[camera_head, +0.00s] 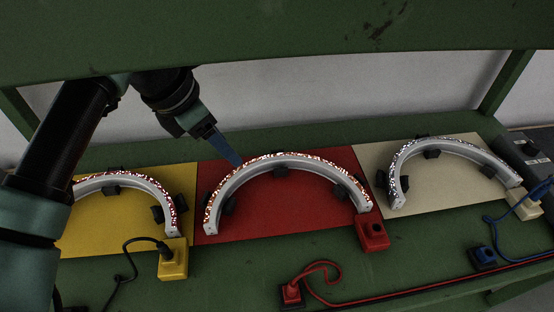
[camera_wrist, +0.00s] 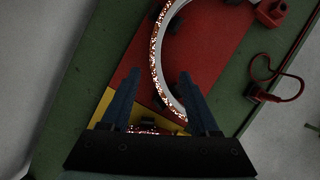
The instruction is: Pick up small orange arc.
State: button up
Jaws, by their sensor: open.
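The arc with orange-white glitter on its outer face (camera_head: 285,158) stands on the red board (camera_head: 290,210) in the middle of the bench. In the wrist view this arc (camera_wrist: 155,50) runs down between the fingertips, and the right finger hides part of its lower portion. My gripper (camera_head: 238,163) is open, near the upper left of this arc in the head view. In the wrist view my gripper (camera_wrist: 158,78) has both fingers apart with nothing held. I cannot tell the height of the fingertips over the board.
A reddish-glitter arc (camera_head: 155,186) stands on a yellow board (camera_head: 185,180) at left. A silvery arc (camera_head: 460,147) stands on a beige board (camera_head: 440,190) at right. Dark blocks sit beside the arcs. A red box (camera_head: 372,233), a yellow box (camera_head: 173,263) and cables lie in front.

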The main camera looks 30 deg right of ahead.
aim_at(250, 165)
jog(key=x, duration=0.4)
jog(key=shift+w+d+f, duration=0.1)
jog(key=shift+d+f, duration=0.1)
jog(key=shift+f, duration=0.15)
jog(key=f, duration=0.1)
jog(key=d+f, duration=0.2)
jog(key=shift+w+d+f+p, duration=0.15)
jog(key=shift+w+f+p, duration=0.15)
jog(key=shift+w, duration=0.05)
jog(key=shift+d+f, duration=0.2)
jog(key=shift+f, duration=0.3)
grip_shut()
jog(key=shift+r, duration=0.1)
